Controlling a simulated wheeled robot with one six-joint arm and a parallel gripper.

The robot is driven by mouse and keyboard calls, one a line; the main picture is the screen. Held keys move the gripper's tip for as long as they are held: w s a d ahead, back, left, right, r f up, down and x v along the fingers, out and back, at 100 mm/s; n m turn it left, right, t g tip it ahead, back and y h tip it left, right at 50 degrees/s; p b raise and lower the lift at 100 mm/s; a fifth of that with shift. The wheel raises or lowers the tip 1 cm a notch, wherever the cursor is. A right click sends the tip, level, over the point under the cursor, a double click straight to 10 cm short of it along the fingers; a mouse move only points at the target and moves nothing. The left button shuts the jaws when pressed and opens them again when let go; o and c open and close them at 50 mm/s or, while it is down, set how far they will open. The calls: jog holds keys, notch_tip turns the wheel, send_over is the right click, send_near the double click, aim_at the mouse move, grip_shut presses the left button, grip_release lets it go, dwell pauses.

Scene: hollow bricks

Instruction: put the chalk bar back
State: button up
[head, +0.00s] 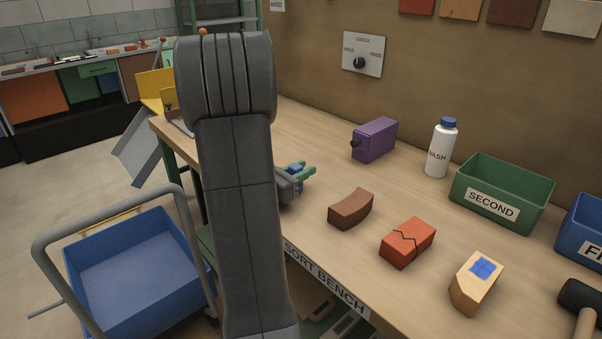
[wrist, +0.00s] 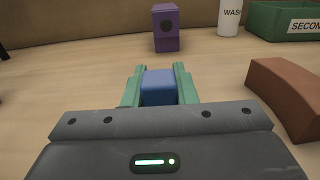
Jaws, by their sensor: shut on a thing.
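My gripper (head: 301,172) is low over the sort bench, left of the brown curved brick. In the wrist view its green fingers (wrist: 157,86) are shut on a short blue block (wrist: 158,90), which I take to be the chalk bar. The bar sits between the fingers, and only its top and near face show. In the head view a little of the blue bar (head: 296,169) shows between the fingers. I cannot tell whether it touches the bench. My arm hides part of the bench's left side.
The brown curved brick (head: 350,209), a cracked red brick (head: 408,243) and a blue-marked tan brick (head: 476,283) lie to the right. Behind are a purple box (head: 375,140), a wash bottle (head: 440,150) and a green SECOND bin (head: 490,207). Bare bench lies before the purple box.

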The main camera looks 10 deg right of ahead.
jog(key=shift+f, duration=0.1)
jog(key=shift+f, duration=0.15)
jog(key=o, duration=1)
jog(key=shift+r, duration=0.25)
jog(key=v, duration=1.2)
